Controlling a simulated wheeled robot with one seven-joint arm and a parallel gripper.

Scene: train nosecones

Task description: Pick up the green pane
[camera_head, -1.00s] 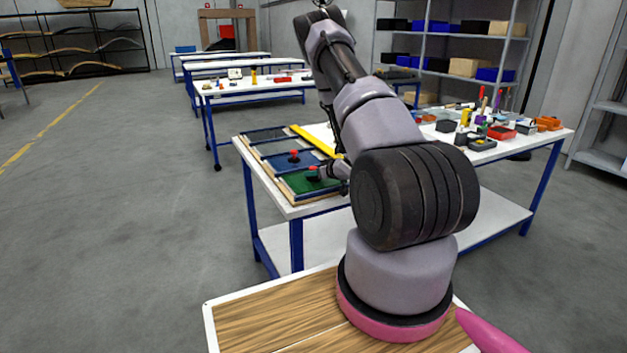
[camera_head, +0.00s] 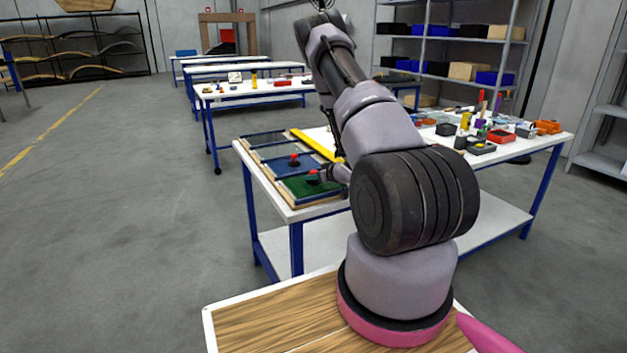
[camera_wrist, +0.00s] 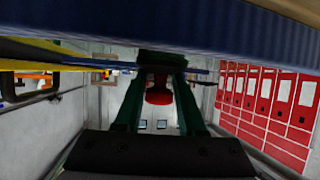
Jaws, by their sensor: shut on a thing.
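The green pane (camera_head: 300,190) lies at the near left end of the white table, in line with a blue pane (camera_head: 276,168) and a dark pane (camera_head: 262,140). The green pane has a red knob (camera_head: 313,177). My gripper (camera_head: 320,176) reaches it from the right and is shut at that knob. The fingers partly hide the pane's right side. In the wrist view my gripper (camera_wrist: 160,80) shows two dark green fingers with a red knob (camera_wrist: 158,92) between them. I cannot tell whether the pane is lifted clear of its frame.
A yellow bar (camera_head: 316,145) lies beside the panes. Several small tools and bins, including a red bin (camera_head: 501,136), stand on the table's right side. Shelves (camera_head: 455,50) stand behind. The floor on the left is clear.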

